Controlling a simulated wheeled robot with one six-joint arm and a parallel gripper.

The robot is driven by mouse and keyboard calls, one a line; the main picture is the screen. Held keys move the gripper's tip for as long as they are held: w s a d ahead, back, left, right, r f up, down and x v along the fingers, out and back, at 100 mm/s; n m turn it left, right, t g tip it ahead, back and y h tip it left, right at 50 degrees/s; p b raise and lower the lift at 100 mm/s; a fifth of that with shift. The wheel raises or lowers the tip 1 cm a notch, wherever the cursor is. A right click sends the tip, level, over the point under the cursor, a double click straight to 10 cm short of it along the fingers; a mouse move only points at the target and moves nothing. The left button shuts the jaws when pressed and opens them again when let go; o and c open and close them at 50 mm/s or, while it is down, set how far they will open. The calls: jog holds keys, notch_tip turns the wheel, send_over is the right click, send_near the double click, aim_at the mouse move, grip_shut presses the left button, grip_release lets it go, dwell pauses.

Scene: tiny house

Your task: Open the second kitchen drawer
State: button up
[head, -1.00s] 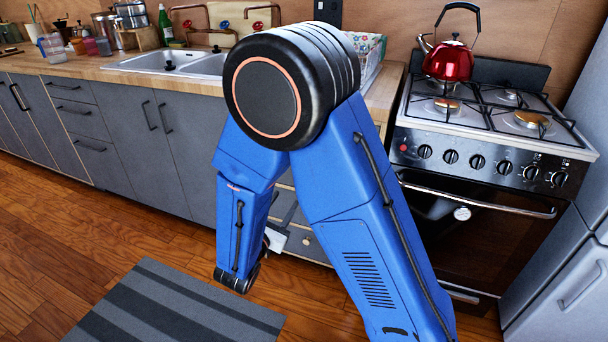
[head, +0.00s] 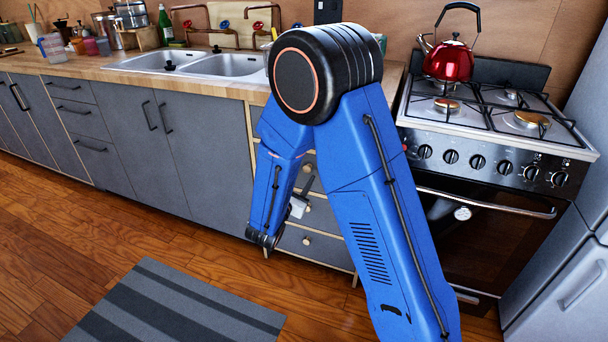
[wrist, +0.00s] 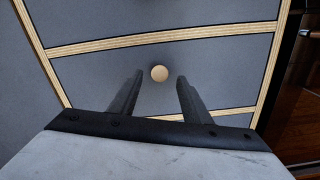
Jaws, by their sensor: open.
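The grey drawer stack (head: 314,246) with pale wood edges stands left of the stove, partly hidden by my arm. In the wrist view a closed grey drawer front (wrist: 95,80) fills the middle, with other panels above and below it. Its round wooden knob (wrist: 159,73) shows between the two dark fingers of my gripper (wrist: 160,80). The fingers are open and apart, pointing at the front; whether the tips reach beside the knob is unclear. In the head view my gripper (head: 304,196) is in front of the stack, around its middle height.
The stove (head: 490,150) with a red kettle (head: 451,60) stands right of the drawers. Grey cabinet doors (head: 205,150) and a sink (head: 225,64) are to the left. A striped mat (head: 175,305) lies on the open wooden floor.

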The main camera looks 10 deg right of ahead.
jog(key=shift+x, duration=1.45)
